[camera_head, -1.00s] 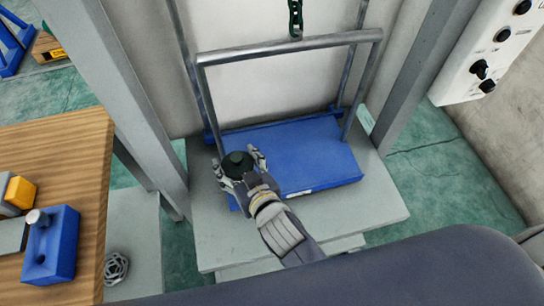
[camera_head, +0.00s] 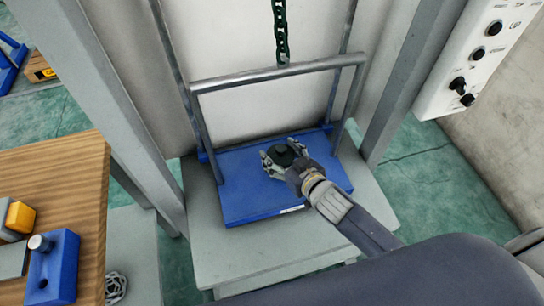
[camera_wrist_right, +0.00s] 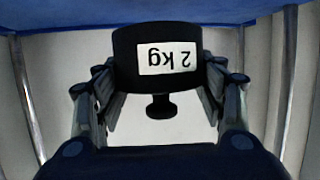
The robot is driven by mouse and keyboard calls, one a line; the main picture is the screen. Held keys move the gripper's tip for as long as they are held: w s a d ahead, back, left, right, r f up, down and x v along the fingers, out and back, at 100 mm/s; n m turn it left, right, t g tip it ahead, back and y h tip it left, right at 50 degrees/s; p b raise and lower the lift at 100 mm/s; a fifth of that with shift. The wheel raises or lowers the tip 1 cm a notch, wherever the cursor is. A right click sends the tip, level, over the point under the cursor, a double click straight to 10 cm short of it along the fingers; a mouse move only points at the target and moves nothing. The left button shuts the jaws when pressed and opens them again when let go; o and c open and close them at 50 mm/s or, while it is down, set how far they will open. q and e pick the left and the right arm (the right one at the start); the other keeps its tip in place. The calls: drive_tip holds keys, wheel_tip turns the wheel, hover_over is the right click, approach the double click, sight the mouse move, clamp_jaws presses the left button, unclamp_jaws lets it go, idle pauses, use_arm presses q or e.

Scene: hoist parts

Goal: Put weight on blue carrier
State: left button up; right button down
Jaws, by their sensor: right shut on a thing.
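A black weight (camera_head: 283,155) with a white "2 kg" label is in my right gripper (camera_head: 286,163), whose fingers close on it from both sides. In the right wrist view the weight (camera_wrist_right: 160,75) sits between the fingers, its label upside down. The blue carrier (camera_head: 250,200) is a flat blue platform with a grey tubular frame, on a light grey base. The gripper and weight are over the carrier's middle, inside the frame. I cannot tell whether the weight touches the platform. My left gripper is not in view.
A green chain (camera_head: 280,30) hangs above the frame's top bar (camera_head: 275,75). Grey posts stand on both sides. A wooden table (camera_head: 70,190) at left holds a blue block (camera_head: 52,268) and a yellow piece (camera_head: 20,217). A control panel (camera_head: 470,60) is at upper right. The platform's front left is bare.

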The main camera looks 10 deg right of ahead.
sight(280, 163)
drive_tip(key=shift+w+a+f, duration=0.1)
drive_tip(key=shift+a+f, duration=0.05)
drive_tip(key=shift+f, duration=1.25)
drive_tip(key=c, duration=0.8)
unclamp_jaws()
drive_tip(key=shift+s+f, duration=0.2)
drive_tip(key=shift+f, duration=0.3)
drive_tip(key=o, duration=0.4)
drive_tip(key=shift+o, duration=0.2)
drive_tip(key=shift+s+r, duration=0.1)
